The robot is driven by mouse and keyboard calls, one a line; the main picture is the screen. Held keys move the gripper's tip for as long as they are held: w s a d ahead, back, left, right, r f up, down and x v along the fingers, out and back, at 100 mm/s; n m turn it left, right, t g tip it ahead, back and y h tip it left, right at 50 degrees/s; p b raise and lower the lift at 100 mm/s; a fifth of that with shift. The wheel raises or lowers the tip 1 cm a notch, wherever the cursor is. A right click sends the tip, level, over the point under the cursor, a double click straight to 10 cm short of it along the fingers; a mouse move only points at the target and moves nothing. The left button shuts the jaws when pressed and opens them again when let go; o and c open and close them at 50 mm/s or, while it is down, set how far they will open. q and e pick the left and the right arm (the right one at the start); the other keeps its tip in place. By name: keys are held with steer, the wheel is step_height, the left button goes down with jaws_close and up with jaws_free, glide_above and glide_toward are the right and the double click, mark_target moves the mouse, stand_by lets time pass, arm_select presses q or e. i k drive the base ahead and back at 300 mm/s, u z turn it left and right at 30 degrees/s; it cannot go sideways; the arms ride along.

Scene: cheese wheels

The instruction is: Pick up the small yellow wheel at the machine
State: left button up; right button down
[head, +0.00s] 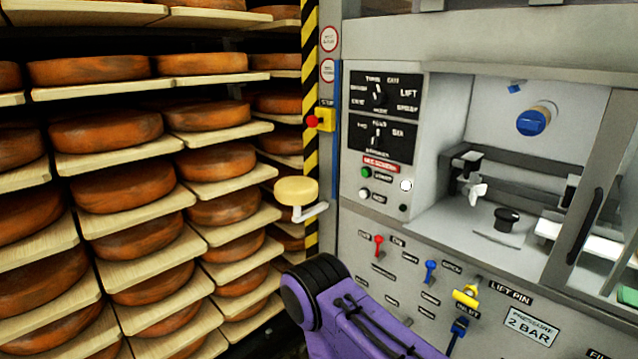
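A small pale yellow wheel (297,191) is near the middle of the head view, at the left edge of the grey machine (340,235). It is round with a thick rim. A light grey L-shaped bracket or crank (312,213) is just below it and seems to carry it; I cannot tell how they are joined. A purple arm link with a black ribbed joint, which looks like my own arm, is at the bottom middle, below the wheel. Neither of my grippers is in view.
Shelves of large orange-brown cheese wheels (123,187) on pale boards (130,225) fill the left. A yellow-black striped post (310,80) divides them from the machine. Its front has a control panel (385,105), coloured levers (466,296) and an open recess (430,232) at right.

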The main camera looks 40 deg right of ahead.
mark_target(294, 190)
steer(key=z, duration=0.75)
steer(key=i, duration=0.8)
steer(key=z, duration=1.15)
steer(key=i, duration=0.25)
steer(key=z, duration=0.2)
